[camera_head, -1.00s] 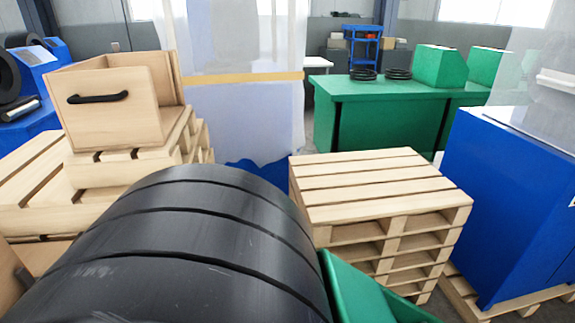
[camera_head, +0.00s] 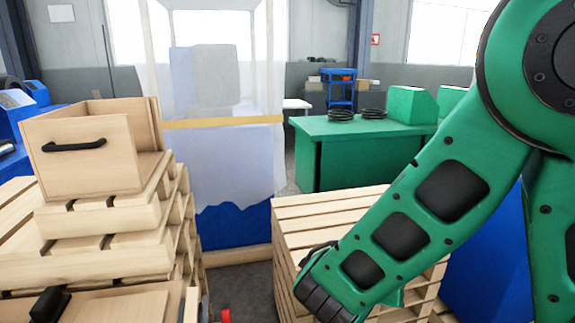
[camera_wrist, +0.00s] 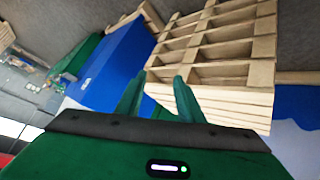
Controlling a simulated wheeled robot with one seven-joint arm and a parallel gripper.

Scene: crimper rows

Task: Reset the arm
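My green arm fills the right side of the head view and reaches down to the lower middle, in front of the pallet stack. My gripper is not clearly visible there. In the wrist view my gripper (camera_wrist: 158,90) shows two green fingers standing apart, with nothing between them. Beyond the fingertips are the side of a wooden pallet stack (camera_wrist: 228,50) and a blue cabinet (camera_wrist: 112,62).
A wooden box with a black handle (camera_head: 85,165) sits on pallets at left. A pallet stack (camera_head: 310,215) stands at centre right, partly behind my arm. A green workbench (camera_head: 350,150) with black coils is behind. A translucent curtain (camera_head: 225,165) hangs at centre.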

